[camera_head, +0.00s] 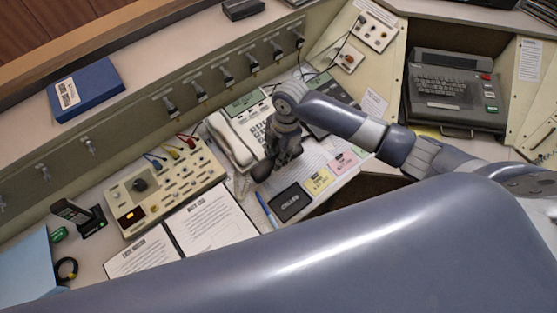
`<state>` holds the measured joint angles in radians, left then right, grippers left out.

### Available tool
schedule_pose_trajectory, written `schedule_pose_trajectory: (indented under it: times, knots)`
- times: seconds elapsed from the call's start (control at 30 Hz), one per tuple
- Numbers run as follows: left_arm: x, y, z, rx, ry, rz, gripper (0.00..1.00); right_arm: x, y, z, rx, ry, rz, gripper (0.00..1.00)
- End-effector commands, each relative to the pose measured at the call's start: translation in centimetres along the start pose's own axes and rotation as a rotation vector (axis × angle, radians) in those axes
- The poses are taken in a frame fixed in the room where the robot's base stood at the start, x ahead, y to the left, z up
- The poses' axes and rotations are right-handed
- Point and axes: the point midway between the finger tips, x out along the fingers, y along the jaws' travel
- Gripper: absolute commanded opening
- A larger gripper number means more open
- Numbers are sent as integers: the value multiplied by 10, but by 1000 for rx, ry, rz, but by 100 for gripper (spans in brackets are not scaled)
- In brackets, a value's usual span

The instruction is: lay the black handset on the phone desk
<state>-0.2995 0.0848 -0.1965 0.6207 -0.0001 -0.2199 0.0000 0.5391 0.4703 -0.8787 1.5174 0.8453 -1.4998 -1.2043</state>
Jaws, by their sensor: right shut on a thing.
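My right gripper (270,168) is low over the desk, just right of the cream phone. It is shut on a dark thing, which I take to be the black handset; the gripper hides most of it, and its outline is hard to tell from the fingers. I cannot tell whether it touches the desk. The phone desk (311,156) shows as a pale surface with papers around the gripper. The cream phone (240,136) has a pale handset lying on it. My left gripper is out of view.
A beige control panel (165,188) stands to the left, with white sheets (212,222) in front. A black notepad (291,202) and colored notes (320,181) lie near the gripper. A black cordless unit (78,214) stands far left. A dark typewriter-like machine (455,95) is right.

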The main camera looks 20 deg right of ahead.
Motion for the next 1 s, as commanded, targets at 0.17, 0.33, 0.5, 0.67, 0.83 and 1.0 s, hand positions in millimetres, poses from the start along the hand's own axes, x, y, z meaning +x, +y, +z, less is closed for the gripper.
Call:
schedule_pose_trajectory:
  times: [0.17,0.33,0.5,0.67,0.83,1.0]
  knots:
    - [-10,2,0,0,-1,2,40,25,-3,4,3,0,-6,0]
    - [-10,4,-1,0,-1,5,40,33,-3,6,0,-1,-3,0]
    - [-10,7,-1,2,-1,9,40,33,-3,6,1,-1,-3,0]
    - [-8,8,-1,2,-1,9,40,36,-4,6,1,-1,-4,31]
    - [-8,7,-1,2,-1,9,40,36,-4,6,1,-1,-5,45]
    - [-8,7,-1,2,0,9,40,36,-4,6,1,-1,-4,45]
